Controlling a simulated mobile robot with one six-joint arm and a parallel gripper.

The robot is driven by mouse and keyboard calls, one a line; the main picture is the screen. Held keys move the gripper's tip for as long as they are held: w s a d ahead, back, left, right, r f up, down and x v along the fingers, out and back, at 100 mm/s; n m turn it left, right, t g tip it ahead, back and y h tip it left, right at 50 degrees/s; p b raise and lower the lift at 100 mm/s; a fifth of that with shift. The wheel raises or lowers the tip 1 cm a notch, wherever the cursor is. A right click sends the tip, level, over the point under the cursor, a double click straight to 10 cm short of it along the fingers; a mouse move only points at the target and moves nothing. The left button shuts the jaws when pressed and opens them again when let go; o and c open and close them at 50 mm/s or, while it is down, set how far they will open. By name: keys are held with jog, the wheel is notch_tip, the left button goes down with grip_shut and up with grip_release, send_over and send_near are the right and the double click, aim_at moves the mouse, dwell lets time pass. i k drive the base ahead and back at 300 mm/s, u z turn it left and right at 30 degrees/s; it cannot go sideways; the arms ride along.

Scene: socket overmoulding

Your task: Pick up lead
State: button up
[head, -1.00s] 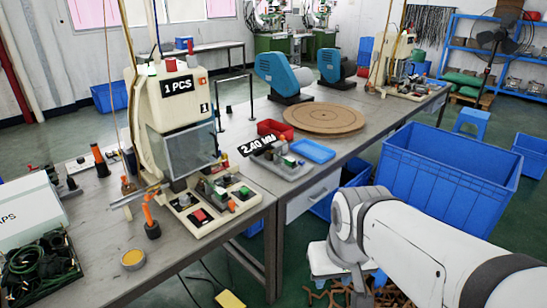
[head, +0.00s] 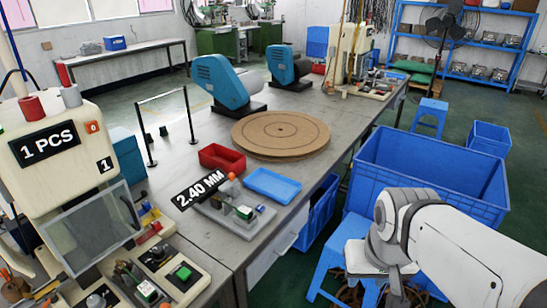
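I cannot make out any lead in the current head view. My white arm with its grey wrist (head: 388,232) reaches in from the lower right, beside the large blue crate and off the bench. The end of the arm points down over a blue stool (head: 345,258). The fingers of my gripper cannot be made out there, and nothing held is visible.
The grey bench carries a moulding machine (head: 50,150), a small fixture (head: 235,210), a red tray (head: 221,157), a blue tray (head: 272,184) and a round brown turntable (head: 281,134). A large blue crate (head: 430,165) stands right of the bench.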

aim_at(244, 212)
jog(key=z, duration=0.05)
jog(key=i, duration=1.1)
jog(key=u, duration=0.35)
